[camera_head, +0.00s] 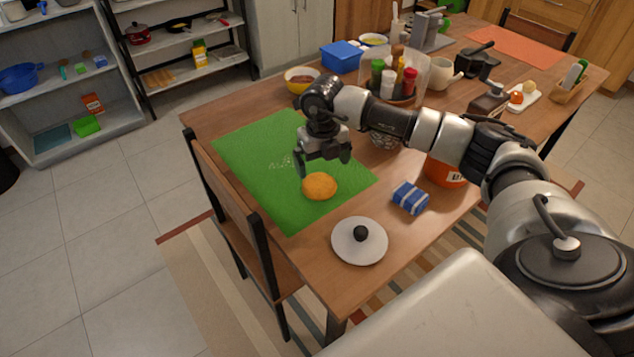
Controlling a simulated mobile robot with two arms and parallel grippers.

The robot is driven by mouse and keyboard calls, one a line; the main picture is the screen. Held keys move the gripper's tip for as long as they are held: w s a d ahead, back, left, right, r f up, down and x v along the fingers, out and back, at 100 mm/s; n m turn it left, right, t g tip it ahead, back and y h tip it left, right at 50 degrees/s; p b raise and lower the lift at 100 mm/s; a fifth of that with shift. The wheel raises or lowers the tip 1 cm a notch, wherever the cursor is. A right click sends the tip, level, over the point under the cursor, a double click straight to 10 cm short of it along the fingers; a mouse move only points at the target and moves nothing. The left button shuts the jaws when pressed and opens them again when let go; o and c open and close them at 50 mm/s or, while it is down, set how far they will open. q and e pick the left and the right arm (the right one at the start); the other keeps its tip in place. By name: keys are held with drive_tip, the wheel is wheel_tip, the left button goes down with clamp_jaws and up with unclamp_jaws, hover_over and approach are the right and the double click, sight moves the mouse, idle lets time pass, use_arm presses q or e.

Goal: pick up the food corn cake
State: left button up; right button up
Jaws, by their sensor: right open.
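A round orange-yellow corn cake (320,186) lies on the green mat (257,180) on the wooden table. My right gripper (322,166) hangs over the mat, just behind and above the corn cake in the picture. Its fingers point down and are open, with nothing seen between them. Whether a finger touches the cake cannot be told. My left gripper is not in view.
A white lid with a black knob (359,240) and a blue striped packet (410,198) lie near the front edge. An orange container (446,172) stands partly behind my right arm. A bowl (301,78), a blue box (341,57) and a spice rack (421,75) stand farther back. A chair (228,185) stands at the left edge.

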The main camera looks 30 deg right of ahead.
sight(320, 184)
drive_tip(key=shift+f, duration=0.75)
drive_tip(key=f, duration=0.5)
drive_tip(key=shift+w+a+f, duration=0.1)
drive_tip(key=shift+a+f, duration=0.05)
drive_tip(key=shift+a, duration=0.1)
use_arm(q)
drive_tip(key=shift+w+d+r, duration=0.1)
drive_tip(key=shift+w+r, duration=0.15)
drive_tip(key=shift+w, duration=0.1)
use_arm(e)
drive_tip(key=c, duration=0.8)
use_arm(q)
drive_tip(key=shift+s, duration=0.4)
use_arm(e)
drive_tip(key=shift+r, duration=0.2)
